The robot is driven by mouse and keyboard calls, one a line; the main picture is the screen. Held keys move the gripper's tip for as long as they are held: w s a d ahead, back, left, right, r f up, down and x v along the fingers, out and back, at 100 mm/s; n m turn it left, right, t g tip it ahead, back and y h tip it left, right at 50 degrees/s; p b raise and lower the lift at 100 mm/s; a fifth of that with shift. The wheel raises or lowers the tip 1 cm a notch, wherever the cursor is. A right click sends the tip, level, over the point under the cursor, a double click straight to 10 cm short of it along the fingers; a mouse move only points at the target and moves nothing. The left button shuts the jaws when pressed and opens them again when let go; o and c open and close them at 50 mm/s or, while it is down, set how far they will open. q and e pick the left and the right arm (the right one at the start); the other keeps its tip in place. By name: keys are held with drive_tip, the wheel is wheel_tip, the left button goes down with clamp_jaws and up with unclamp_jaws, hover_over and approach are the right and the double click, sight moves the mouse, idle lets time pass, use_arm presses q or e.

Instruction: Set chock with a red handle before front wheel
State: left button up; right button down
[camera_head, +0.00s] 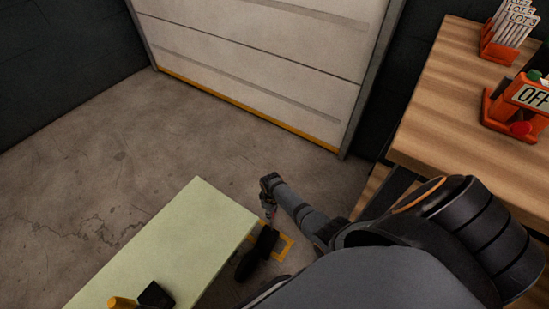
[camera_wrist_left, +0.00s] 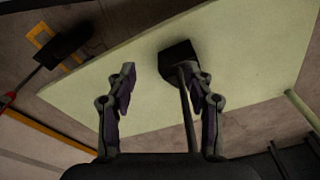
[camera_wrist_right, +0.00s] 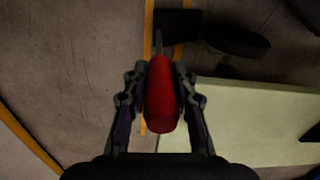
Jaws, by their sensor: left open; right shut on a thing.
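My right gripper (camera_wrist_right: 161,85) is shut on the red handle (camera_wrist_right: 161,100) of a chock. The chock's black block (camera_wrist_right: 178,22) is at the far end of a thin rod, over a yellow floor outline (camera_wrist_right: 148,110). A dark wheel (camera_wrist_right: 237,40) is right beside the block, by the pale green deck (camera_wrist_right: 265,120); I cannot tell whether they touch. In the head view, the right gripper (camera_head: 269,190) is low beyond the deck's corner. My left gripper (camera_wrist_left: 160,88) is open, near a second black block (camera_wrist_left: 178,56) with a rod, on the deck.
In the head view, the second block (camera_head: 156,295) sits beside a yellow handle (camera_head: 121,302). A closed shutter (camera_head: 250,45) stands behind. A wooden bench (camera_head: 440,100) at right holds orange sign holders (camera_head: 515,110). The floor (camera_head: 110,180) left of the deck is clear.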

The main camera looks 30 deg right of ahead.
use_arm(q)
drive_tip(key=shift+s+a+f+p, duration=0.1)
drive_tip(key=shift+a+f+p, duration=0.15)
drive_tip(key=shift+f, duration=0.7)
drive_tip(key=shift+a+f+p, duration=0.15)
drive_tip(key=shift+f+p, duration=0.05)
drive_tip(key=shift+f, duration=0.7)
use_arm(e)
drive_tip(key=shift+s+a, duration=0.25)
drive_tip(key=shift+a, duration=0.4)
drive_tip(key=shift+s+a, duration=0.2)
drive_tip(key=shift+a, duration=0.45)
drive_tip(key=c, duration=1)
unclamp_jaws()
drive_tip(key=shift+s, duration=0.1)
wheel_tip(320, 180, up, 12)
drive_tip(key=shift+d, duration=0.15)
